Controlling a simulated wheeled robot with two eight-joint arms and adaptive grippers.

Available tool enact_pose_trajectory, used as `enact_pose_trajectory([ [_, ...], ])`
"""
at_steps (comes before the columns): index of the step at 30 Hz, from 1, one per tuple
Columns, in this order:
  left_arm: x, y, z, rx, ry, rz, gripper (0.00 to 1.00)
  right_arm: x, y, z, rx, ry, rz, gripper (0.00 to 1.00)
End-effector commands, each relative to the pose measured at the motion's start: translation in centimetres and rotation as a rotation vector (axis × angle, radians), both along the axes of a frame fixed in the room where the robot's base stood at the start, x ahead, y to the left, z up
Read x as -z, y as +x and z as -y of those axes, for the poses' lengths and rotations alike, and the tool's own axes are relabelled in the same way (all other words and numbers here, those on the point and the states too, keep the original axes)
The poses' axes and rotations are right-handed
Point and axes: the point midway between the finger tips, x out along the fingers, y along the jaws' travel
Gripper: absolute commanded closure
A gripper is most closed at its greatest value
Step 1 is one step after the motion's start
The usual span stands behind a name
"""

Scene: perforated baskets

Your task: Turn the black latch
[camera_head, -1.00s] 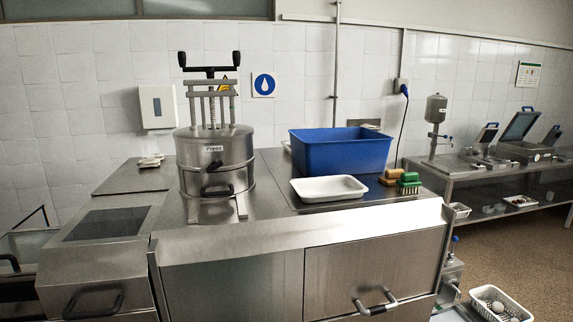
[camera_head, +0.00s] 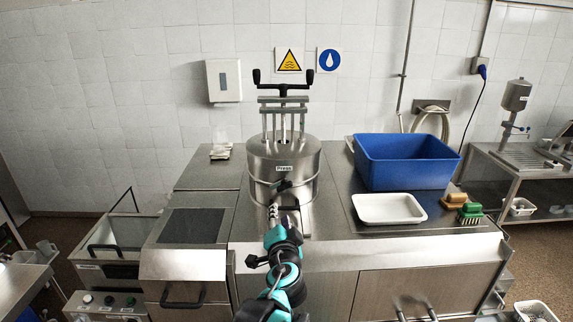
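The steel press (camera_head: 312,172), a round drum labelled "Press" with a black T-handle on top, stands on the counter. The black latch (camera_head: 284,186) is on the front of the drum, just below the label. My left arm reaches up from the bottom of the view, and my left gripper (camera_head: 273,213) is in front of the drum's lower part, below and slightly left of the latch. I see no clear contact with the latch. The gripper's fingers are small and seen from behind, so their opening is unclear. My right gripper is not in view.
A white tray (camera_head: 389,209) and a blue tub (camera_head: 407,161) stand right of the press, with brushes (camera_head: 469,213) beside them. The dark panel (camera_head: 190,225) on the left is clear. A tiled wall (camera_head: 150,110) stands behind.

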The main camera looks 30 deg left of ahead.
Motion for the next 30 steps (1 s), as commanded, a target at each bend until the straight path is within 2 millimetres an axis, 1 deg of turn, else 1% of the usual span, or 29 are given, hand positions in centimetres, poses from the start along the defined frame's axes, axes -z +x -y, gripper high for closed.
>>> enact_pose_trajectory([
  [1,-1.1,1.2,-0.3,0.015,0.059,0.011,0.67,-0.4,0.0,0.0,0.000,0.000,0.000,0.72],
  [3,-1.9,2.3,-0.3,0.036,0.128,0.019,0.67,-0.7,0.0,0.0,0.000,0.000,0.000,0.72],
  [6,-2.5,3.3,-0.3,0.056,0.186,0.024,0.67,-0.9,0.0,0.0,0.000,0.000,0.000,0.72],
  [10,-2.7,4.5,-0.8,0.064,0.210,0.025,0.67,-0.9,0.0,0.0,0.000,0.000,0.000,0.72],
  [18,-2.7,8.2,-3.1,0.062,0.208,0.024,0.67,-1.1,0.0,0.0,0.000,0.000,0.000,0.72],
  [21,-2.7,9.3,-3.7,0.064,0.208,0.024,0.67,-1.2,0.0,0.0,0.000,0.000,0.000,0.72],
  [24,-2.7,9.9,-4.1,0.064,0.208,0.024,0.67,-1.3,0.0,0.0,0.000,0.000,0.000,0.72],
  [30,-2.7,10.2,-4.3,0.064,0.208,0.023,0.67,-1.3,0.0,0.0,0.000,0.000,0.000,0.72],
])
